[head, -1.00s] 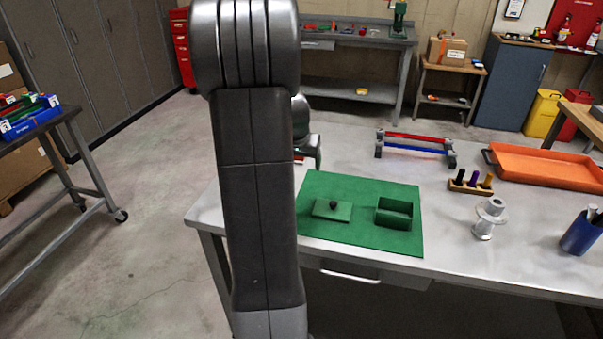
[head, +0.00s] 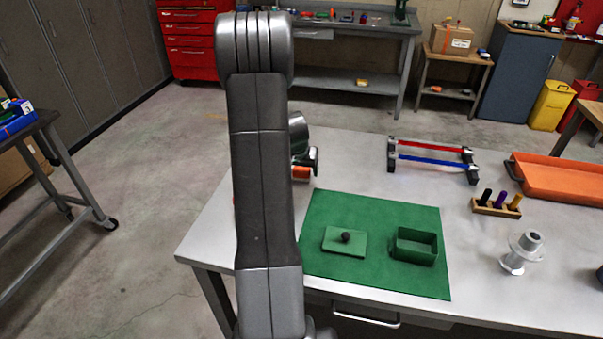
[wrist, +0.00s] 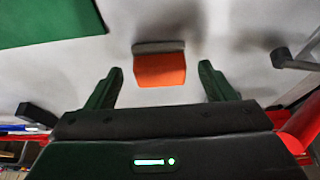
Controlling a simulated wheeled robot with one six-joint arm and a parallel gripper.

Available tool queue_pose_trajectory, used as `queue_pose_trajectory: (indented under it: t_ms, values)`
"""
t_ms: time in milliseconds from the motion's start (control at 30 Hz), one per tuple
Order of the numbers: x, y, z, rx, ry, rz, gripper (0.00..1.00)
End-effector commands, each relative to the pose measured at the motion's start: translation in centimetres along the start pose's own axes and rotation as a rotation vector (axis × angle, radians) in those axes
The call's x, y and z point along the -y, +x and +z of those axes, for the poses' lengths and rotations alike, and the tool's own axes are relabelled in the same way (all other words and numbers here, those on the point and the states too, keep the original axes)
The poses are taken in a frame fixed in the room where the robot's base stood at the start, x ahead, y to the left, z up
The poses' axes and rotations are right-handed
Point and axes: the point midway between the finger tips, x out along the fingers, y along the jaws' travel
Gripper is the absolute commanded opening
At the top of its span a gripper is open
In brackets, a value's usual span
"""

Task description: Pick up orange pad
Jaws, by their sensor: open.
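The orange pad (wrist: 160,69) lies on the pale bench top in the wrist view, with a grey strip along its far edge. My gripper (wrist: 160,76) is open, one green finger to each side of the pad's near part, with gaps on both sides. Whether the fingers are down at the pad's height I cannot tell. In the head view a bit of the orange pad (head: 301,173) shows just below my wrist, right of my arm link. The link hides most of my gripper there.
A green mat (head: 322,285) bears a green lidded plate (head: 335,243) and an open green box (head: 414,247). A rack with red and blue bars (head: 432,155), a peg block (head: 496,205), a metal spool (head: 521,253) and an orange tray (head: 560,178) stand to the right.

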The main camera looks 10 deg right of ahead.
Motion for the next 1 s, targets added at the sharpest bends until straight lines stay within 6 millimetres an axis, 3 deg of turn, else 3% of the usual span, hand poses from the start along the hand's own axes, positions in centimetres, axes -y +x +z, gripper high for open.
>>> queue_pose_trajectory:
  t_ms: [233,400,500,767,1000]
  values:
    - [0.0,0.1,0.0,0.0,0.0,0.0,0.76]
    - [0.0,0.1,0.0,0.0,0.0,0.0,0.43]
    - [0.0,0.1,0.0,0.0,0.0,0.0,0.28]
    - [0.0,-0.1,-0.1,-0.002,0.0,-0.001,0.28]
    - [0.1,-3.5,-1.6,-0.007,0.002,-0.002,0.28]
